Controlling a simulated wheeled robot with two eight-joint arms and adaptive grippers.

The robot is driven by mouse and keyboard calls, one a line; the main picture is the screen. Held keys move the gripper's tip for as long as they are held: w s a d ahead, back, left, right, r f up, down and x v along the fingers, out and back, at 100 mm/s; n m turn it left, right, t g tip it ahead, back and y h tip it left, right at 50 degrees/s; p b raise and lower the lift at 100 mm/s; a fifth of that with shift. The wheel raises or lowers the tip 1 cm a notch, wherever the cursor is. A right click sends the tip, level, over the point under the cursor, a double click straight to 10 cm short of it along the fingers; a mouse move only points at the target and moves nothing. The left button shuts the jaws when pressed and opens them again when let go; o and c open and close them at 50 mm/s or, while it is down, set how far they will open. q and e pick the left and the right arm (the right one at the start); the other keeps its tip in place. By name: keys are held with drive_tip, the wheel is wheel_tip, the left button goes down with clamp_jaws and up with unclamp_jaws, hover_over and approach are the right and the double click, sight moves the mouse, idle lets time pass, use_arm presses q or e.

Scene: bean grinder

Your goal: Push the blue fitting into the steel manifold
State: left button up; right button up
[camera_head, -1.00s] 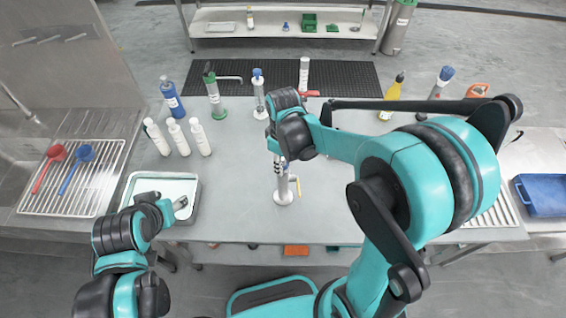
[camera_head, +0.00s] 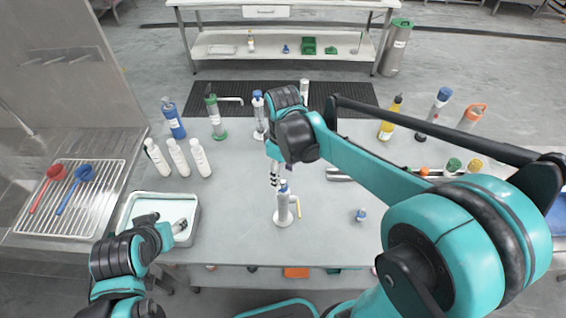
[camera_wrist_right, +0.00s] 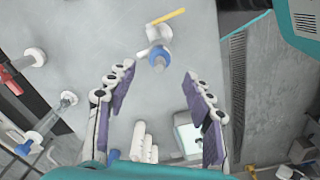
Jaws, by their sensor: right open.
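The steel manifold (camera_head: 284,207) stands upright on the grey table, with a yellow handle at its side. The blue fitting (camera_head: 283,185) sits at its top; how deep it is seated I cannot tell. In the right wrist view the manifold (camera_wrist_right: 153,34) is at top centre, with the blue fitting (camera_wrist_right: 158,61) facing the camera. My right gripper (camera_head: 274,180) is just left of and behind the fitting. Its fingers (camera_wrist_right: 158,92) are spread apart with nothing between them. My left gripper (camera_head: 182,228) is over the tray at the left; its jaw opening is unclear.
A white-lined tray (camera_head: 125,216) lies at the table's left. Several white bottles (camera_head: 178,157) stand behind it. Bottles and cylinders line the back edge. A small blue-topped part (camera_head: 360,214) stands right of the manifold. The table between tray and manifold is clear.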

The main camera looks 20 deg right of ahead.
wheel_tip(320, 180, up, 5)
drive_tip(key=shift+r, duration=0.1)
idle(0.6)
drive_tip(key=s+d+f+m+t+b, duration=0.4)
drive_tip(key=s+f+m+t+b, duration=0.3)
drive_tip(key=s+f+b, duration=0.3)
wheel_tip(320, 180, down, 2)
drive_tip(key=shift+d+f+m, duration=0.1)
drive_tip(key=shift+d+m, duration=0.25)
drive_tip(key=shift+m, duration=0.55)
drive_tip(key=shift+s, duration=0.1)
